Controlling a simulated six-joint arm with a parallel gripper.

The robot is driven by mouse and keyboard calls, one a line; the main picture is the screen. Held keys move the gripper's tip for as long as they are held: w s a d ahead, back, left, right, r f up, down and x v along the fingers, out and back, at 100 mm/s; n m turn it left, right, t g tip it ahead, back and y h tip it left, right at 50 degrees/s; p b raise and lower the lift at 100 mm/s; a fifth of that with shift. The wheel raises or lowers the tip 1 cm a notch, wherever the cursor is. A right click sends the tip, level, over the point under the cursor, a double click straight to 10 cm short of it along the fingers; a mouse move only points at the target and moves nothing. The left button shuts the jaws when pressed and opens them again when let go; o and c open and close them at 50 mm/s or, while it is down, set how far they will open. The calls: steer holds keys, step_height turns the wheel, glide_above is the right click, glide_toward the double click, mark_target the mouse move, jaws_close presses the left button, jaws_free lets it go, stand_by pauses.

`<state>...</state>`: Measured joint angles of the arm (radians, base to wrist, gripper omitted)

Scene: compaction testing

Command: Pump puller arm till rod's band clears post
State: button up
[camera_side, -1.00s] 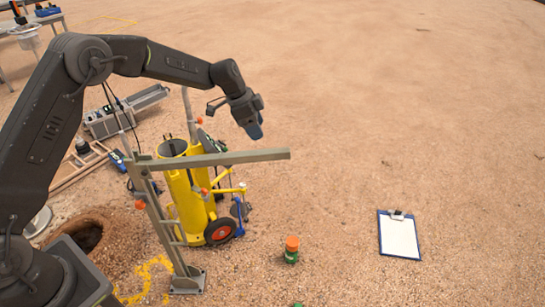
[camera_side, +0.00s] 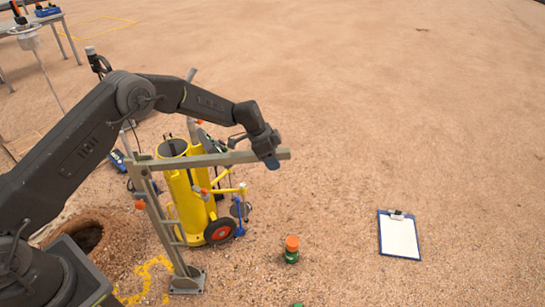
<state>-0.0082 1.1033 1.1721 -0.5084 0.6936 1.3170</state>
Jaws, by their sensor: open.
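The puller arm is a long grey-olive bar (camera_side: 215,159) running level from the top of a grey post frame (camera_side: 163,226) to a free right end. My gripper (camera_side: 272,163) points down at the bar's right end. Its jaws are open, and I cannot tell whether they touch or straddle the bar. I cannot make out the rod and its band for certain; my arm covers part of the area behind the post.
A yellow wheeled cylinder unit (camera_side: 187,190) stands just behind the bar. A hole (camera_side: 88,237) is at the left. A green jar with an orange lid (camera_side: 291,249) and a clipboard (camera_side: 399,236) lie on open ground to the right.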

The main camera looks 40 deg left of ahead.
steer(key=shift+c, duration=0.2)
jaws_close()
steer(key=shift+r, duration=0.15)
steer(key=s+a+r+t+h, duration=0.1)
steer(key=s+a+r+h, duration=0.1)
steer(key=r, duration=0.6)
steer(key=s+a+r+t+h, duration=0.2)
steer(key=a+r, duration=0.3)
steer(key=r, duration=0.4)
steer(key=s+a+r+t+h, duration=0.2)
steer(key=s+a+r+h, duration=0.1)
steer(key=r, duration=0.6)
steer(key=shift+s+a+r, duration=0.25)
steer(key=shift+s+a, duration=0.15)
steer(key=shift+s, duration=0.05)
steer(key=shift+o, duration=0.2)
jaws_free()
